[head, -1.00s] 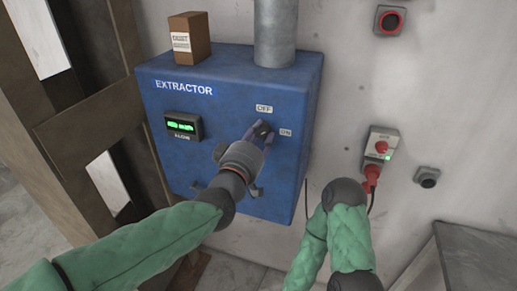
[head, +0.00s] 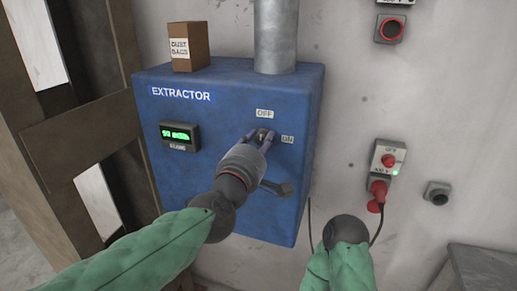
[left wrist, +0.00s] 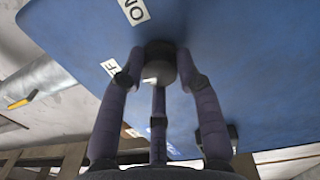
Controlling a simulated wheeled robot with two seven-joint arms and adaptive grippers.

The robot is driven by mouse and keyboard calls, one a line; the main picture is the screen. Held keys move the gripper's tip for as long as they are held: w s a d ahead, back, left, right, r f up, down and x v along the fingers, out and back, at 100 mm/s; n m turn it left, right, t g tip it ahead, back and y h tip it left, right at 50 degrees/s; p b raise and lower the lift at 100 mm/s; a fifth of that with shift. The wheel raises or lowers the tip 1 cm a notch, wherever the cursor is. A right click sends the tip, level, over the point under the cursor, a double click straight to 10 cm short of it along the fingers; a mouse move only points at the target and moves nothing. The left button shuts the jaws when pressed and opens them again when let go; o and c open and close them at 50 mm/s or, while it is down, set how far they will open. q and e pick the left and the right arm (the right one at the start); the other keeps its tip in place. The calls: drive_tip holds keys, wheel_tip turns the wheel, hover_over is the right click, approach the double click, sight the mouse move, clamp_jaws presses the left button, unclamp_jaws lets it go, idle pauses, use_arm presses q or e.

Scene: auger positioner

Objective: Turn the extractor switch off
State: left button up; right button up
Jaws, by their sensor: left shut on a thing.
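The blue extractor box (head: 230,95) is on the wall in the head view. Its dark rotary switch (head: 262,133) sits on the front, with the OFF label (head: 264,113) above and the ON label (head: 287,140) to the right. My left gripper (head: 260,141) is shut on the switch. In the left wrist view its fingers surround the round switch knob (left wrist: 158,67), with the ON label (left wrist: 134,11) and part of the OFF label (left wrist: 111,68) beside it. The fingers partly hide the switch, so I cannot tell which way it points.
A lit green display (head: 179,135) is on the box's left. A cardboard dust-bag box (head: 187,46) stands on top beside a metal duct (head: 275,38). A wall switch (head: 388,159) with a red plug, a red-button box (head: 390,28) and a grey socket (head: 437,193) are to the right.

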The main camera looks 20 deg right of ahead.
use_arm(q)
drive_tip(key=shift+r+n, duration=0.15)
drive_tip(key=shift+n, duration=0.45)
drive_tip(key=o, duration=1.1)
drive_tip(key=shift+d, duration=0.3)
drive_tip(key=shift+a, duration=0.1)
drive_tip(key=shift+a, duration=0.1)
drive_tip(key=v, duration=1.2)
drive_tip(key=shift+w, duration=0.1)
